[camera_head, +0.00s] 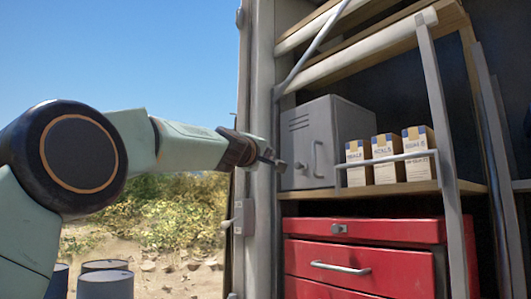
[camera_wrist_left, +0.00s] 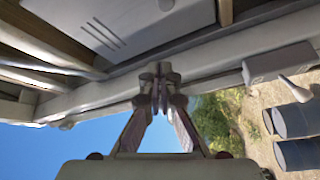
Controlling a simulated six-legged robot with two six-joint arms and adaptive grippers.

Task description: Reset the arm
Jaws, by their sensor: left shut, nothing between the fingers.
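My left arm comes in from the left in the head view, with its gripper (camera_head: 277,162) stretched toward the grey door post (camera_head: 262,130) of the cabinet. The gripper is shut with nothing in it. In the left wrist view the two fingers of the gripper (camera_wrist_left: 161,72) meet at their tips, in front of the post. I cannot tell whether the tips touch the post. My right gripper is in neither view.
A red drawer chest (camera_head: 350,262) is below. Blue barrels (camera_head: 105,283) stand on the ground at lower left. Open sky and bushes lie behind the arm.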

